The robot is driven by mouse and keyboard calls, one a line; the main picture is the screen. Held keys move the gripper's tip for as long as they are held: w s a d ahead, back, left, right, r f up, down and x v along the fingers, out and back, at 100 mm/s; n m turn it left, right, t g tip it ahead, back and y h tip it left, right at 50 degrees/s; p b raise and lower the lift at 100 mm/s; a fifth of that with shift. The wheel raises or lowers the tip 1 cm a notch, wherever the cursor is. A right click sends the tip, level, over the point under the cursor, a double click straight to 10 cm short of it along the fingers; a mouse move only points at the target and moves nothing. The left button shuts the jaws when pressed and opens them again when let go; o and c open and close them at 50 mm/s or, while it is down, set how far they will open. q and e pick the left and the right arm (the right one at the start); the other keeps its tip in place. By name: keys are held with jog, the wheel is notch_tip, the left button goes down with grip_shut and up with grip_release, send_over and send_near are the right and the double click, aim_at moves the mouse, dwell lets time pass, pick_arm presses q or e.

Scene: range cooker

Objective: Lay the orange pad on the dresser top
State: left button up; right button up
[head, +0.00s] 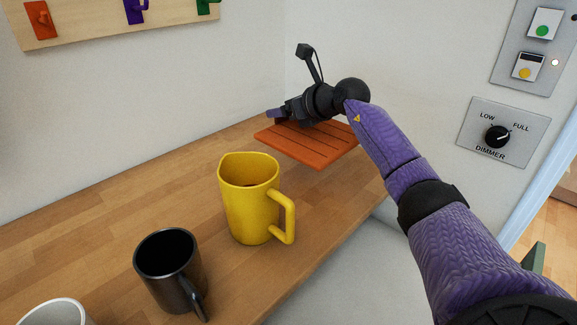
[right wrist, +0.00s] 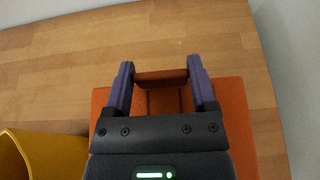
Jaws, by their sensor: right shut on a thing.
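The orange pad (head: 305,143) is a flat, slatted square at the far end of the wooden dresser top (head: 120,195). In the head view my right gripper (head: 278,113) is over the pad's far left part. In the right wrist view the two purple fingers of my right gripper (right wrist: 161,80) are closed on a raised part of the orange pad (right wrist: 235,110). The pad lies flat or nearly flat, at or just above the wood; I cannot tell whether it touches. My left gripper is not in view.
A yellow mug (head: 250,205) stands in front of the pad, its handle to the right. A black mug (head: 168,265) and a white cup (head: 55,314) stand nearer. Walls close off the back and right. Bare wood lies left of the pad.

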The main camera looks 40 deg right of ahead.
aim_at(326, 148)
pick_arm(q)
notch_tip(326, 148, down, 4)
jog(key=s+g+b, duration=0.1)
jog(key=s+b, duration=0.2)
jog(key=b, duration=0.1)
pick_arm(e)
notch_tip(326, 148, down, 10)
jog(key=shift+f, duration=0.1)
jog(key=o, duration=1.2)
jog(key=shift+r, duration=0.25)
jog(key=shift+s+r, duration=0.15)
jog(key=shift+s, duration=0.15)
jog(key=p+v, duration=0.5)
jog(key=v, duration=0.5)
jog(key=shift+s+r, duration=0.15)
jog(key=shift+s, duration=0.5)
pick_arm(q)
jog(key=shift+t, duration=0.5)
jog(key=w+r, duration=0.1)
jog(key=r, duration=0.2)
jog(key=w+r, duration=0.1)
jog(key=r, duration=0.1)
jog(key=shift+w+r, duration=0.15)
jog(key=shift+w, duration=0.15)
